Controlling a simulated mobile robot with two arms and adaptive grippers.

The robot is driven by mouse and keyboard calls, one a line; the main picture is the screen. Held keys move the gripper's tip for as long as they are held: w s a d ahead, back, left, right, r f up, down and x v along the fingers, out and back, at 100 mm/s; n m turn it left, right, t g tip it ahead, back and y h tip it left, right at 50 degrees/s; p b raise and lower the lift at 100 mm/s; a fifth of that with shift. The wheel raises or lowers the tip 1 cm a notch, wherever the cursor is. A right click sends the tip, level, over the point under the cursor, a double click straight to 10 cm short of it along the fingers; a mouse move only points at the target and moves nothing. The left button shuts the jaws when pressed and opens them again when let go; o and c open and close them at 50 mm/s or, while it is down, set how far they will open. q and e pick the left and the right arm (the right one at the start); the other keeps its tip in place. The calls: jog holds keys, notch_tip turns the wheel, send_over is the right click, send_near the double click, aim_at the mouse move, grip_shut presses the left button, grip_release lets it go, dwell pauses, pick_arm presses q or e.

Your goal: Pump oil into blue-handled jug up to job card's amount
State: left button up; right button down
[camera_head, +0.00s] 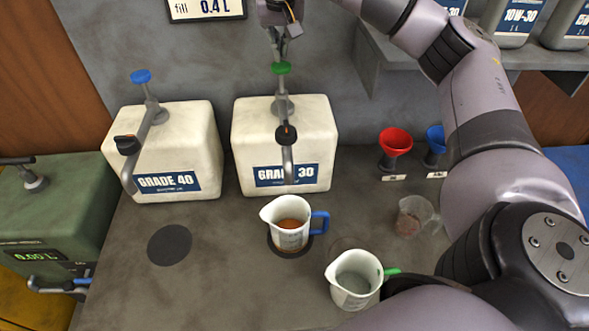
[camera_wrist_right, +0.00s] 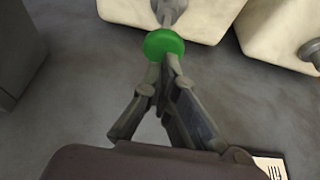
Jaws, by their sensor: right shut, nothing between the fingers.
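The blue-handled jug (camera_head: 275,217) stands upright on a dark round spot (camera_head: 279,250) below the spout of the GRADE 30 container (camera_head: 310,120). Amber-brown oil shows inside it; the exact level is not readable. The pump's green knob (camera_head: 281,68) is on top, and it also shows in the wrist view (camera_wrist_right: 164,43). My right gripper (camera_head: 281,55) is shut and empty, fingertips at the green knob, seemingly against it. The job card (camera_head: 207,8), partly cut off, reads "fill 0.4 L". My left gripper is out of view.
A green-handled jug (camera_head: 345,290) stands front right, partly behind my arm. A small clear jug (camera_head: 412,215) stands farther right. The GRADE 40 container (camera_head: 180,135) has a blue knob (camera_head: 141,76). Red (camera_head: 395,142) and blue (camera_head: 434,142) funnels stand at right. A dark disc (camera_head: 169,245) lies left.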

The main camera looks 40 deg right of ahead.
aim_at(281, 67)
jog(key=shift+f, duration=0.1)
dwell(0.6)
jog(key=shift+f+b, duration=1.55)
jog(key=shift+f, duration=1.55)
jog(key=shift+r, duration=0.1)
jog(key=shift+r+p, duration=2.95)
jog(key=shift+r, duration=0.15)
jog(key=shift+f, duration=0.15)
